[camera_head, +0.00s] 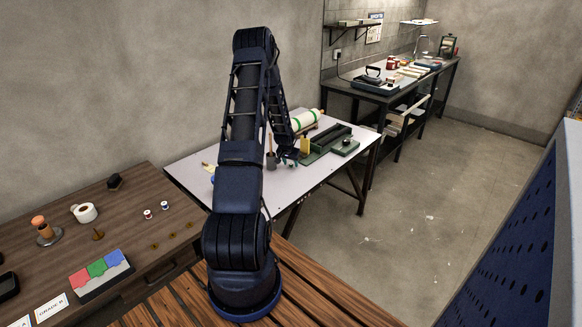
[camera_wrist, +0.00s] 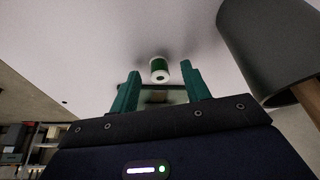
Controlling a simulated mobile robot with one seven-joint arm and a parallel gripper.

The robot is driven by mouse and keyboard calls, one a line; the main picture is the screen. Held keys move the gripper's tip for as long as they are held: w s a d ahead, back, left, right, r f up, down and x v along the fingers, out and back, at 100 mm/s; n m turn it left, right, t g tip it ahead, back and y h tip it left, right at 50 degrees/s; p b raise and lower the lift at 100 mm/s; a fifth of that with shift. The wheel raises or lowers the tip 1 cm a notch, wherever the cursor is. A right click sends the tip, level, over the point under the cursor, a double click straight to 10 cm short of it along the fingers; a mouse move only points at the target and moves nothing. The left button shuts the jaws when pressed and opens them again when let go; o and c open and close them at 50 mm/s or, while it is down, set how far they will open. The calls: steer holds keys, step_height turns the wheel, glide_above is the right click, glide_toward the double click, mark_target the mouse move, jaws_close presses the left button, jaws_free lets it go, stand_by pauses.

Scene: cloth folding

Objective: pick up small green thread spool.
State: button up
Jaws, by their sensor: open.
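The small green thread spool (camera_wrist: 160,70) has white ends and shows in the wrist view just beyond my fingertips, near the middle of the gap. My gripper (camera_wrist: 160,78) is open, with one teal finger on each side of the spool's line. I see no finger closed on it. In the head view my gripper (camera_head: 289,161) is low over the white table (camera_head: 230,160), at its middle. I cannot make out the spool clearly there, as my arm and gripper cover that area.
A grey mallet (camera_head: 271,161) stands close beside my gripper; its large head (camera_wrist: 272,45) fills the wrist view's right side. The table's front right is clear.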

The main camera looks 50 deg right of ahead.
steer(key=shift+d+f, duration=0.1)
steer(key=shift+f, duration=0.1)
jaws_close()
